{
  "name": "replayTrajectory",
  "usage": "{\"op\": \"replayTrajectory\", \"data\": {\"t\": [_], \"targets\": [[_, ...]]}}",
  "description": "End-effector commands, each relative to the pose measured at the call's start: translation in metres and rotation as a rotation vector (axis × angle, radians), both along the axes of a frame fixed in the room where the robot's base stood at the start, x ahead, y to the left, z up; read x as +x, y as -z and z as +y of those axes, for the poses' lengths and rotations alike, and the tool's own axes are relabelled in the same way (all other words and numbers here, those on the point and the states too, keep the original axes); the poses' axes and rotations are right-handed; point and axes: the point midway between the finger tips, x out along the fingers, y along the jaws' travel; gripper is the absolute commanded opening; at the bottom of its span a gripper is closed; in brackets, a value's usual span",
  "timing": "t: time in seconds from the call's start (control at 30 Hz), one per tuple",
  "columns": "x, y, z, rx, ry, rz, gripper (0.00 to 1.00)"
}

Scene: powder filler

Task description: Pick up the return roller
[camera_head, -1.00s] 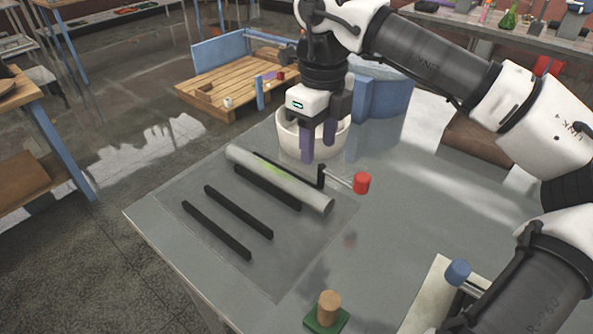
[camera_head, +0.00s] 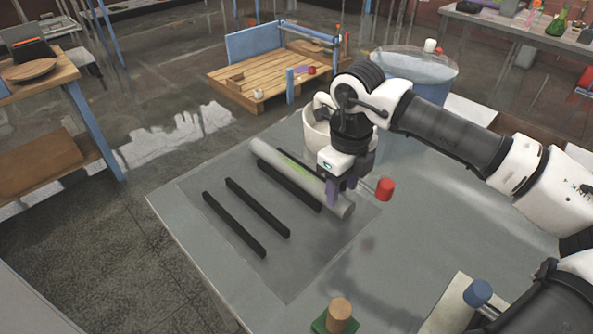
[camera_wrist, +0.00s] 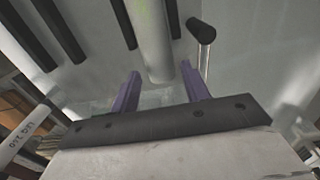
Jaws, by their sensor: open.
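In the wrist view the roller (camera_wrist: 152,40) runs up from between the two fingers. The fingers of my gripper (camera_wrist: 160,72) are spread apart, one on each side of the roller's line. I cannot tell whether they touch it. My gripper hides part of the roller's right end in the head view.
A red-knobbed crank (camera_head: 385,189) stands close to the right of my gripper. Dark bars (camera_head: 258,208) lie to the left. A white round container (camera_head: 316,130) is behind. A wooden peg on a green base (camera_head: 339,313) is at the front. The table's right middle is clear.

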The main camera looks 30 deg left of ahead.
Motion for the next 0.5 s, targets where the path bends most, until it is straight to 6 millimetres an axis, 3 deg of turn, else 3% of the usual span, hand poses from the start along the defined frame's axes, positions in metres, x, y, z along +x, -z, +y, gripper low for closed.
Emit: {"op": "replayTrajectory", "data": {"t": [0.23,0.5], "targets": [[-0.001,0.031,0.003,0.000,-0.001,0.002,0.46],[-0.001,0.036,0.003,0.000,-0.001,0.000,0.46]]}}
